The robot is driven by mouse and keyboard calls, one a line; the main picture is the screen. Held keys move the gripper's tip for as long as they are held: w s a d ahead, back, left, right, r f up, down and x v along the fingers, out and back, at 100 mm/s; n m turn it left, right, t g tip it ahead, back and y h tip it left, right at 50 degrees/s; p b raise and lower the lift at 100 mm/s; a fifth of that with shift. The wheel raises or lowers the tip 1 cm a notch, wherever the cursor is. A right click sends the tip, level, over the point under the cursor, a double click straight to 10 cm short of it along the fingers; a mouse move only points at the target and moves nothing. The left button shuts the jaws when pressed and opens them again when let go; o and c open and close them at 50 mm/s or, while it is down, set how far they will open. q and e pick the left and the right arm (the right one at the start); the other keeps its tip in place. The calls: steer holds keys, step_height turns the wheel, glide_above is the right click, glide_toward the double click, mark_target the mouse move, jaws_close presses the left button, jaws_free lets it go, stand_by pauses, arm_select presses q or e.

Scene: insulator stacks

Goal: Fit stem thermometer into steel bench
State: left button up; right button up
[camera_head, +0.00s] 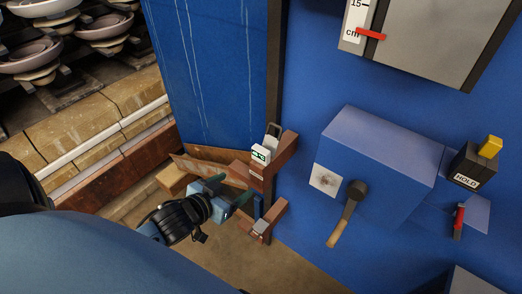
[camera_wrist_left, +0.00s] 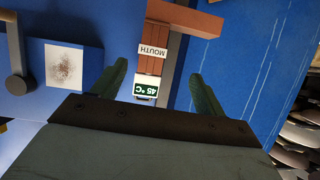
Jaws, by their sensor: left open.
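A small white and green display reading 45 °C (camera_wrist_left: 146,88) shows in the left wrist view, and in the head view it sits at the upper part of a reddish-brown bracket (camera_head: 285,150). It may be the head of the stem thermometer; no stem is clearly visible. My left gripper (camera_head: 230,190) is open and empty, below and left of the display in the head view. In the wrist view its two green fingers stand on either side of the display, apart from it. I cannot make out a steel bench. My right gripper is not in view.
A MOUTH label (camera_wrist_left: 152,52) is on the bracket. A blue box (camera_head: 380,155) with a handled lever (camera_head: 343,215) juts from the blue wall at right. A HOLD block (camera_head: 470,165) stands beyond it.

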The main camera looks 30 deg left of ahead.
arm_select(q)
steer(key=t, duration=0.1)
glide_toward(258, 154)
steer(key=shift+h, duration=0.4)
steer(key=x, duration=0.7)
steer(key=shift+d+f, duration=0.1)
steer(key=shift+f, duration=0.1)
steer(key=shift+a+x, duration=0.1)
steer(key=shift+x, duration=1.4)
steer(key=shift+a+x, duration=0.15)
steer(key=shift+x, duration=1.3)
steer(key=shift+r, duration=0.15)
steer(key=c, duration=1.1)
